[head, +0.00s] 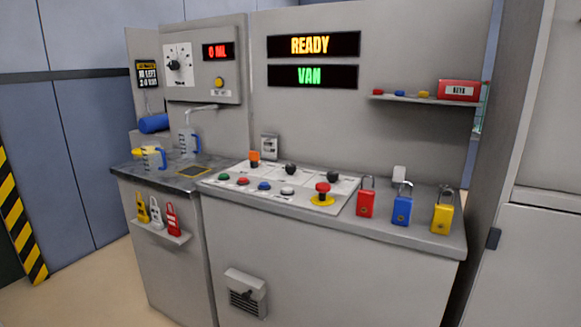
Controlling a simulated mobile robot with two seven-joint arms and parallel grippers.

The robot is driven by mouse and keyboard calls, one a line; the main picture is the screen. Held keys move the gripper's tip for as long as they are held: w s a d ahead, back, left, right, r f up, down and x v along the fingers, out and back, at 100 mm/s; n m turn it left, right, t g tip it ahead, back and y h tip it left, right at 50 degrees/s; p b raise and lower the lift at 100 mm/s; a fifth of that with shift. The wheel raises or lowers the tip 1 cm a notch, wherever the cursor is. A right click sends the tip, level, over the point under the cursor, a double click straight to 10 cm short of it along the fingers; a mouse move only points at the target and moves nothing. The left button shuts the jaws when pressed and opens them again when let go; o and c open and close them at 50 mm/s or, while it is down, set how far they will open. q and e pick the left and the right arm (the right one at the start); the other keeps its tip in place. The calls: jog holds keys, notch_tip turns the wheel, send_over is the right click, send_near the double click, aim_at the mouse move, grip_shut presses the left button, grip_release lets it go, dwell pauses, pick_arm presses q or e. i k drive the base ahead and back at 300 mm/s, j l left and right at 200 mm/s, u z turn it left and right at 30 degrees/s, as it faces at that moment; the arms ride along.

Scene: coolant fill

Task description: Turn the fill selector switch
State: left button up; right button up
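A white dial plate (179,64) with a black selector knob (174,65) is on the grey panel at the upper left. The marks around the knob are too small to read. Beside it a red display (218,51) reads "0 ML", with a yellow button (218,83) below. A spout (200,108) comes out under this panel, and a clear jug (187,143) with a blue handle stands beneath it. Neither of my grippers is in view.
Displays read "READY" (313,45) and "VAN" (312,76). The sloped console (262,196) carries coloured buttons, dark knobs and a red mushroom button (322,189). Red (365,204), blue (401,210) and yellow (442,218) padlocks stand at the right. A small jug (154,158) is at the left.

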aim_at(289, 168)
jog(key=i+j+z, duration=0.15)
jog(key=i+z, duration=0.2)
jog(key=i, duration=0.15)
jog(key=i+j+z, duration=0.35)
jog(key=i, duration=0.15)
